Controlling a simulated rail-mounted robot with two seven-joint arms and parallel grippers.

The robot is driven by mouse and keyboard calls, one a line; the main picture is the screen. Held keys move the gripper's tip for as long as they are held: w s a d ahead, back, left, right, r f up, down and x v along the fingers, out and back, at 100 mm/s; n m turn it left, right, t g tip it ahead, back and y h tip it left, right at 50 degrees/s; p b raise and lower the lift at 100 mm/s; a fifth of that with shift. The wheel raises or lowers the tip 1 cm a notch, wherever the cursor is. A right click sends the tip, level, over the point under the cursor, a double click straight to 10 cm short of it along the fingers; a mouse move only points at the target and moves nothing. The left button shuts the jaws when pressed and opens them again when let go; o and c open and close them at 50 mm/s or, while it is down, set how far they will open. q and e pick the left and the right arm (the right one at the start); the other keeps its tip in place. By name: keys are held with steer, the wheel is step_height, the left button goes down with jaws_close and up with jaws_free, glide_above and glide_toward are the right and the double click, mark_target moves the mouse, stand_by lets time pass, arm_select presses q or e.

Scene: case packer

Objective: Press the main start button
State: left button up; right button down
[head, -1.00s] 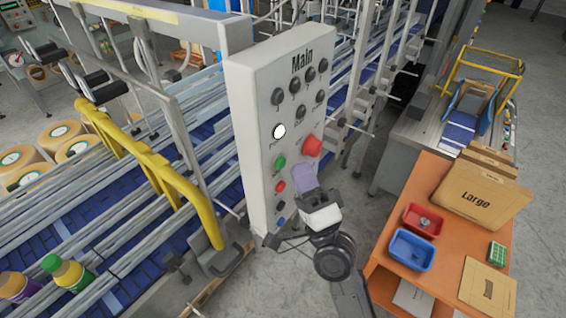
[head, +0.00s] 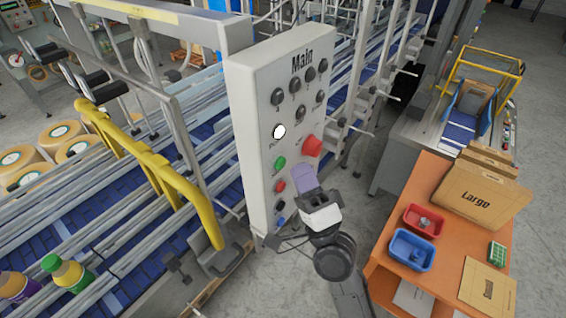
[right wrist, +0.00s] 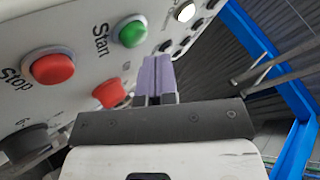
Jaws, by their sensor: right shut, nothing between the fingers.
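The main control panel (head: 255,110), a pale upright box headed "Main", stands in the middle of the head view. Its green start button (head: 280,163) is on the lower left of the face; in the right wrist view the green button (right wrist: 131,31) has "Start" beside it. A red button (right wrist: 52,68) labelled "Stop" sits lower left there. My right gripper (head: 304,177) is shut and empty, its purple fingers in front of the panel, right of the green button in the head view. In the right wrist view the fingers (right wrist: 155,76) appear below and right of the green button, not visibly touching it. My left gripper is not in view.
A large red knob (head: 312,146) protrudes just above my right fingers. A white lamp (head: 279,132) and several dark knobs are higher on the panel. Conveyors with a yellow rail (head: 150,160) lie left. An orange table (head: 440,172) with bins and cartons stands right.

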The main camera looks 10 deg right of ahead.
steer(key=shift+w+a, duration=0.1)
steer(key=shift+w, duration=0.05)
stand_by(0.7)
steer(key=shift+w+a, duration=0.2)
stand_by(0.5)
